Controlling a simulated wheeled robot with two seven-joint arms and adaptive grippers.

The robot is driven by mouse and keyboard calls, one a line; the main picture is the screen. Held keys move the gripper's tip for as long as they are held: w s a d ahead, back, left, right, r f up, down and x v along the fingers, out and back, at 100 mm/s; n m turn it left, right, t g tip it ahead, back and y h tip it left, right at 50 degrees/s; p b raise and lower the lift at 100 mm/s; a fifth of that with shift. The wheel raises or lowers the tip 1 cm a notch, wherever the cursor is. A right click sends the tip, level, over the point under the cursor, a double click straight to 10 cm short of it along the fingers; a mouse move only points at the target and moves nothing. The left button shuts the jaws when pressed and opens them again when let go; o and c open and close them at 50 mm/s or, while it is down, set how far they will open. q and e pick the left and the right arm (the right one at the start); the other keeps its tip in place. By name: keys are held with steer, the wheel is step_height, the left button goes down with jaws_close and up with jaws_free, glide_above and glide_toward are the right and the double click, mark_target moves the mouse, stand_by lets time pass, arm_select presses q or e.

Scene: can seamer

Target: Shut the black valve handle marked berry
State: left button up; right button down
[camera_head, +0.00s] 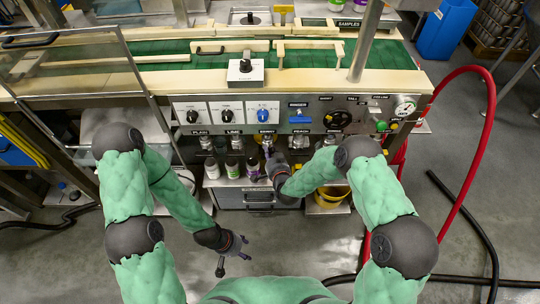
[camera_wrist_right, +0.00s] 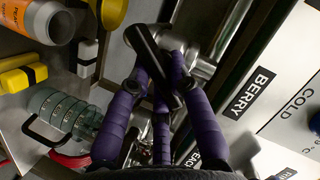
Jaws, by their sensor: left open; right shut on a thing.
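The black valve handle (camera_wrist_right: 146,48) is in the right wrist view, set on a shiny metal valve body (camera_wrist_right: 205,45). It lies slanted across the picture. A black label reading BERRY (camera_wrist_right: 252,92) is on the panel beside it. My right gripper (camera_wrist_right: 162,78) has its purple fingers closed around the handle, which partly hides it. In the head view my right gripper (camera_head: 270,165) is under the front panel near the BERRY label (camera_head: 266,132), and the handle is too small to make out. My left gripper (camera_head: 235,255) is open and empty, low over the floor.
The panel has black knobs (camera_head: 193,116), a blue knob (camera_head: 263,114) and a gauge (camera_head: 404,109). Bottles (camera_head: 232,168) stand on the shelf below the valves. A yellow bucket (camera_head: 330,194) is to the right. A red hose (camera_head: 484,150) hangs at right. The floor around my left gripper is clear.

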steer(key=shift+f+m+b, duration=0.1)
steer(key=shift+m+b, duration=0.2)
stand_by(0.4)
steer(key=c, duration=1.1)
jaws_free()
steer(key=v, duration=1.2)
steer(key=shift+d, duration=0.2)
